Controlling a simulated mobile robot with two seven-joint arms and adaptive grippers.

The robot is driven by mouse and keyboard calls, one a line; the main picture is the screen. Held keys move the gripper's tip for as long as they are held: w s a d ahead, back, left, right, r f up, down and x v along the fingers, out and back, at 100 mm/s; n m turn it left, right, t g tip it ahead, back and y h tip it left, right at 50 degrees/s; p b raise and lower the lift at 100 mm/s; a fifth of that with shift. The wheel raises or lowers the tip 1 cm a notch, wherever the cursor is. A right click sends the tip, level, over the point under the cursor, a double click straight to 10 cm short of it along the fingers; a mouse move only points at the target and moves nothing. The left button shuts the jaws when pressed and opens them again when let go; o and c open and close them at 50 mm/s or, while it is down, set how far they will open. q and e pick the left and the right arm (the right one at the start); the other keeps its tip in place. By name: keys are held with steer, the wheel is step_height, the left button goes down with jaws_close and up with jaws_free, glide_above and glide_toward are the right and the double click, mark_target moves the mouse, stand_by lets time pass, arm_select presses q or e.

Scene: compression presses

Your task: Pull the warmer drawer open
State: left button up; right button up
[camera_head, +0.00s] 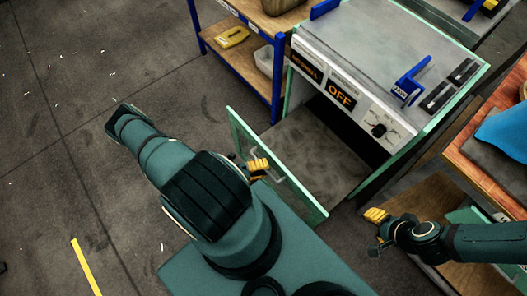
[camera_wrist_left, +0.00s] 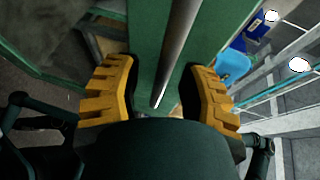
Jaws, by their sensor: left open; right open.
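The warmer drawer (camera_head: 318,150) stands pulled out from under the warmer, its grey bottom in view behind its green front panel (camera_head: 303,197). A metal bar handle (camera_head: 280,174) is on the outer face of that panel. My left gripper (camera_head: 259,166) is at the handle. In the left wrist view the handle (camera_wrist_left: 177,52) runs between the two open yellow fingers of the left gripper (camera_wrist_left: 160,95), with gaps at both sides. My right gripper (camera_head: 376,216), with yellow fingers, is empty, to the right of the drawer and apart from it.
The warmer (camera_head: 340,92) has an OFF display, a knob and a blue bracket (camera_head: 409,82) on top. A blue-framed shelf (camera_head: 276,80) with a yellow item stands to its left. A wooden table (camera_head: 485,180) with a blue cloth is at right. Floor at left is clear.

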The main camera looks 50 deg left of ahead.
arm_select(q)
steer(key=v, duration=1.2)
steer(key=shift+d+r, duration=0.1)
